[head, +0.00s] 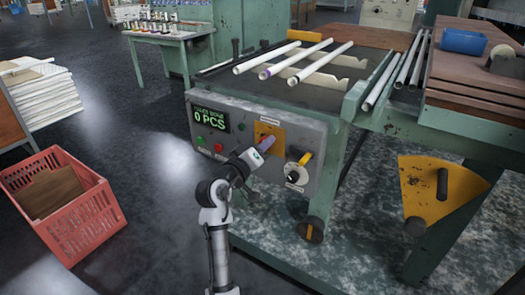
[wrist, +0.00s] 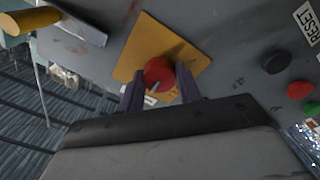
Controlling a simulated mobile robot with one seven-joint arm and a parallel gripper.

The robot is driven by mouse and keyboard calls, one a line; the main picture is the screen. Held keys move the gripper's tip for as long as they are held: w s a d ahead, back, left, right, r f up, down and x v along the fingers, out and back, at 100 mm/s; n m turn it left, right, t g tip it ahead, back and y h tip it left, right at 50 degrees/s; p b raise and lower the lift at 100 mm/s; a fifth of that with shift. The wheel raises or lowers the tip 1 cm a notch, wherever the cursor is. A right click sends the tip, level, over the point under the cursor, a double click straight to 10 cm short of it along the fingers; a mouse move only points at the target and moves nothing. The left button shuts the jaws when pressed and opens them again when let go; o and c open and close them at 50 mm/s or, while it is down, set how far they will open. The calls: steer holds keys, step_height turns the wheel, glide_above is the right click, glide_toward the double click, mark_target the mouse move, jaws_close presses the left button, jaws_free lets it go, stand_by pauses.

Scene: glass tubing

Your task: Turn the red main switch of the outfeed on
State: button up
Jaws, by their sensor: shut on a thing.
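The red main switch (wrist: 158,71) is a round red knob on a yellow plate (wrist: 190,57) in the wrist view. It has a pale pointer mark on its near side. The yellow plate also shows in the head view (head: 277,132) on the front of the grey control panel (head: 322,130); there my gripper covers most of the knob. My gripper (wrist: 160,88) has one finger on each side of the red knob and is shut on it. In the head view my gripper (head: 267,143) reaches the panel from the front left. A white label under the knob is partly hidden.
Glass tubes (head: 320,62) lie above the panel. A red crate (head: 90,213) stands on the floor left.

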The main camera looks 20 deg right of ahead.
stand_by(0.4)
steer(key=o, duration=1)
steer(key=shift+s+a, duration=0.1)
